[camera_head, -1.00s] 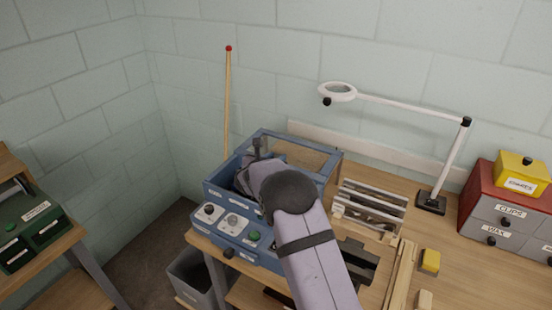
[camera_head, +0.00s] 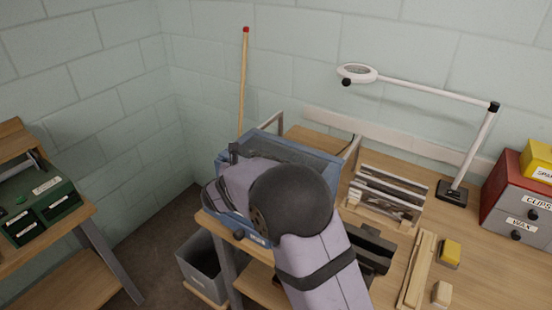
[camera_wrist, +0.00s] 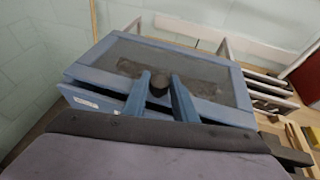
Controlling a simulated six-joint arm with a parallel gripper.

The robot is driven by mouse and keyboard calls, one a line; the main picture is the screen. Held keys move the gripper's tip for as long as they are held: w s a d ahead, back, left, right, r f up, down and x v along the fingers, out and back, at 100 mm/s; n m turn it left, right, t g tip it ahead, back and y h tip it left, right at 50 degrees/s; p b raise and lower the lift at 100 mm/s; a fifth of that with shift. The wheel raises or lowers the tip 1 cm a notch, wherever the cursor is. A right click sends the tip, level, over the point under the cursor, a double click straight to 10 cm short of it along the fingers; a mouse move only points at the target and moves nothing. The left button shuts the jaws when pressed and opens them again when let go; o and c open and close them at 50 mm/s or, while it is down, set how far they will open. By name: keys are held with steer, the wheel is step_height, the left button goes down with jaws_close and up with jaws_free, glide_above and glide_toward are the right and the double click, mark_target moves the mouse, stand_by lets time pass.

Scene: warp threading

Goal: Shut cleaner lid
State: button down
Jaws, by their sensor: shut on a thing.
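The cleaner lid (camera_head: 305,152) is a blue frame with a see-through grey panel. In the wrist view the lid (camera_wrist: 130,48) lies low over the blue cleaner box (camera_wrist: 84,101), close to level. A dark line runs between the lid's front edge and the box at the left; I cannot tell whether they touch all along. My gripper (camera_wrist: 160,88) is shut on the dark round knob (camera_wrist: 159,82) at the lid's front edge. In the head view my arm hides the fingers, the knob and most of the box's front.
A wooden rack with metal bars (camera_head: 385,195) stands right of the cleaner. A magnifier lamp (camera_head: 470,150) and red drawers (camera_head: 515,205) are farther right. A grey bin (camera_head: 200,265) stands below at the left. A wooden stick (camera_head: 243,85) leans on the wall behind.

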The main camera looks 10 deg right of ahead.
steer(key=shift+s+a, duration=0.8)
steer(key=shift+s+a+f, duration=0.1)
steer(key=c, duration=1.6)
jaws_free()
steer(key=shift+a, duration=0.1)
steer(key=shift+o, duration=0.8)
steer(key=shift+s, duration=0.15)
steer(key=b+v, duration=0.2)
steer(key=v, duration=0.5)
steer(key=shift+a, duration=0.1)
